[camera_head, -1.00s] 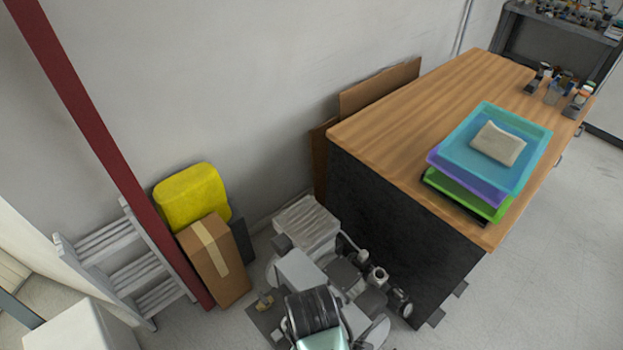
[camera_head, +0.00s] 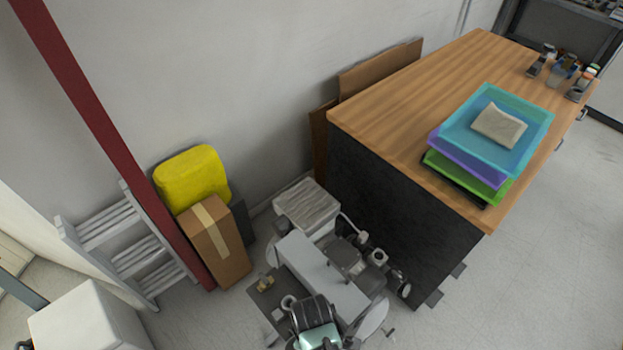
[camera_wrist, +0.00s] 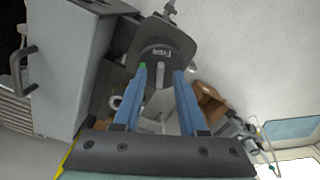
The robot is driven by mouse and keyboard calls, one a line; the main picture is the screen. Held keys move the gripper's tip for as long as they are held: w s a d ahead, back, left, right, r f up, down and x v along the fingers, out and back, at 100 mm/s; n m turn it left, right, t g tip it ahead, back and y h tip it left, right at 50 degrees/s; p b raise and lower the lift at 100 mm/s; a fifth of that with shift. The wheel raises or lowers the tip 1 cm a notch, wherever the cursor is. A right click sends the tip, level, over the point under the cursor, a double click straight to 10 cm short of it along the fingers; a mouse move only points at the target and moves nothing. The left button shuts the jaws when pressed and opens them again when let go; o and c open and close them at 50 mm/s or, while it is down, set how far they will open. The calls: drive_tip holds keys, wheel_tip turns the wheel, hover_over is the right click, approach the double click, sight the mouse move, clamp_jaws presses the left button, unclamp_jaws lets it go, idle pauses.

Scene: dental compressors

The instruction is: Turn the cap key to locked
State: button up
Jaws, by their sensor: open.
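In the wrist view a dark round cap (camera_wrist: 161,50) with a small pale label, too small to read, lies just ahead of my gripper (camera_wrist: 160,73). A light grey peg, which looks like the cap key (camera_wrist: 160,75), sticks out below the label, between the two blue fingers. The fingers are open, with a gap on either side of the peg. A small green mark (camera_wrist: 142,66) shows beside the left fingertip. In the head view my arm covers part of the grey equipment (camera_head: 318,275) at the bottom, and the cap and key cannot be made out.
A wooden-topped cabinet (camera_head: 425,95) with stacked trays stands to the right of the equipment. A cardboard box (camera_head: 215,245), a yellow item (camera_head: 190,178), a red post (camera_head: 95,120) and a grey step ladder (camera_head: 125,245) stand left. Floor at the right is clear.

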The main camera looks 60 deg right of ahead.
clamp_jaws()
drive_tip(key=shift+r, duration=0.1)
idle(0.4)
drive_tip(key=m+p, duration=0.1)
drive_tip(key=m, duration=0.2)
drive_tip(key=shift+m+p, duration=0.35)
drive_tip(key=shift+m, duration=0.05)
drive_tip(key=m+p, duration=0.1)
drive_tip(key=m, duration=0.3)
drive_tip(key=shift+m, duration=0.3)
drive_tip(key=m+p, duration=0.1)
drive_tip(key=m, duration=0.3)
drive_tip(key=m+p, duration=0.1)
drive_tip(key=m, duration=0.3)
drive_tip(key=shift+m, duration=0.7)
